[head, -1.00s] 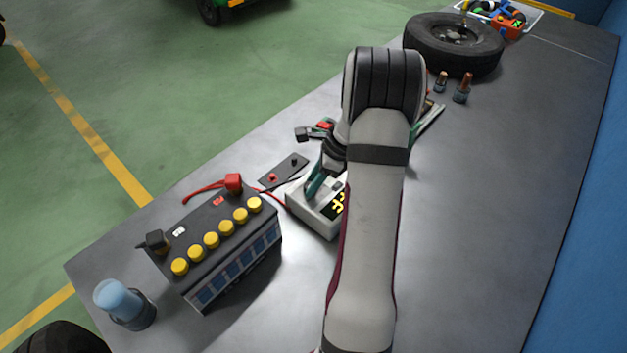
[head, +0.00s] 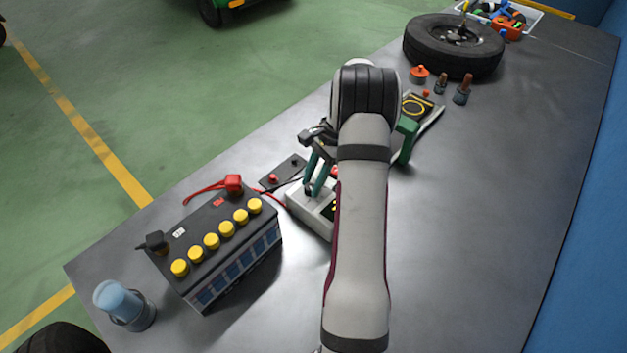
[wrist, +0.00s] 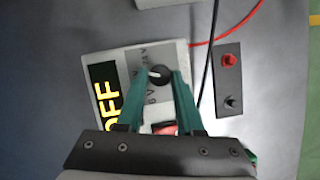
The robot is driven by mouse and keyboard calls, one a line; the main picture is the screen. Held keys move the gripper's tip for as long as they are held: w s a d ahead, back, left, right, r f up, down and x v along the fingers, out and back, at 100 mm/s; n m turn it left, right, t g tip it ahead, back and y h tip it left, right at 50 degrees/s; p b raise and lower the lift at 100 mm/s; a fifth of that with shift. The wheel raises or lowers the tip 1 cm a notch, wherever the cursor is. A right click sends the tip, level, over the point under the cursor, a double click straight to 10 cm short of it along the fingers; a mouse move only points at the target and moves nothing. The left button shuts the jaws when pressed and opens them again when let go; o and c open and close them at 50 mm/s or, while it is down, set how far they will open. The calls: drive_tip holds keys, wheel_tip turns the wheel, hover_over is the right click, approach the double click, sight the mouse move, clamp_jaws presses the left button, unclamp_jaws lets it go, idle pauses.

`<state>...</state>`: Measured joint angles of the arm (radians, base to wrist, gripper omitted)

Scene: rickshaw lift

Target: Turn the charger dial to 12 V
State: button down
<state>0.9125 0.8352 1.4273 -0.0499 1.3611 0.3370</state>
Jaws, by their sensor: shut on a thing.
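The charger (head: 300,205) is a pale box on the bench, partly hidden by my arm in the head view. In the wrist view its face (wrist: 177,52) has a dark display (wrist: 104,92) with yellow letters reading OFF. The charger dial (wrist: 161,77) is a dark round knob with a white pointer mark on its left side. Labels "24 V" and "6 V" show near it; another label ending in V is partly covered. My gripper (wrist: 158,78) is shut on the dial, one teal finger on each side. It also shows in the head view (head: 316,180).
A battery (head: 225,245) with yellow caps stands left of the charger, with a red clamp (head: 233,183). A small plate with red and black terminals (wrist: 229,85) lies beside the charger. The bench's right side is clear.

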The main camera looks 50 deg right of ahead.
drive_tip(key=shift+w+n+g, duration=0.15)
drive_tip(key=shift+n+g, duration=0.65)
drive_tip(key=shift+n, duration=1.4)
drive_tip(key=c, duration=0.5)
unclamp_jaws()
drive_tip(key=shift+c, duration=0.2)
drive_tip(key=v, duration=1.5)
drive_tip(key=shift+d+r, duration=0.2)
drive_tip(key=shift+r, duration=0.1)
drive_tip(key=shift+w, duration=0.15)
